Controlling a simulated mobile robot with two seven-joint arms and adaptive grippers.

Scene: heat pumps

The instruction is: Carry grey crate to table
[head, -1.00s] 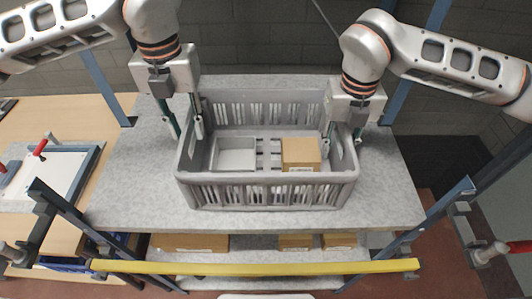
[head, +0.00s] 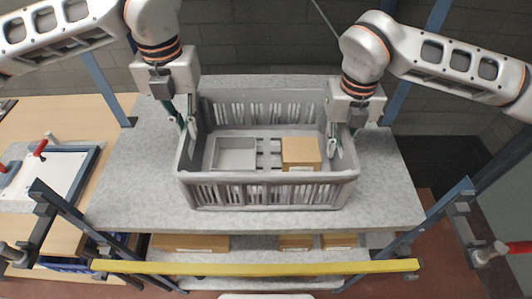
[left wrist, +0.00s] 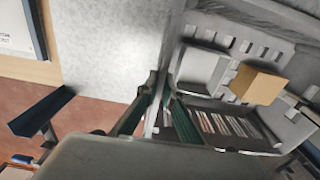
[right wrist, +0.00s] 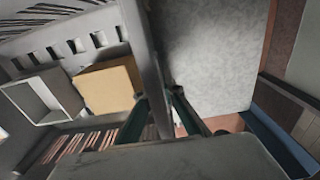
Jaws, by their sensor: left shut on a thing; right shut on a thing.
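The grey crate (head: 266,195) rests on the grey shelf top of a rack, with slatted sides. My left gripper (head: 187,124) is shut on its left wall, and my right gripper (head: 341,137) is shut on its right wall. In the left wrist view my left fingers (left wrist: 162,108) straddle the crate wall. In the right wrist view my right fingers (right wrist: 160,108) straddle the opposite wall. A wooden table (head: 62,112) stands to the left of the rack.
Inside the crate are a grey open box (head: 235,157) and a brown carton (head: 301,153). A yellow bar (head: 250,267) crosses the rack's front above a lower shelf with cartons. Blue posts stand at the rack's corners. A framed white board (head: 55,180) lies on the table's near part.

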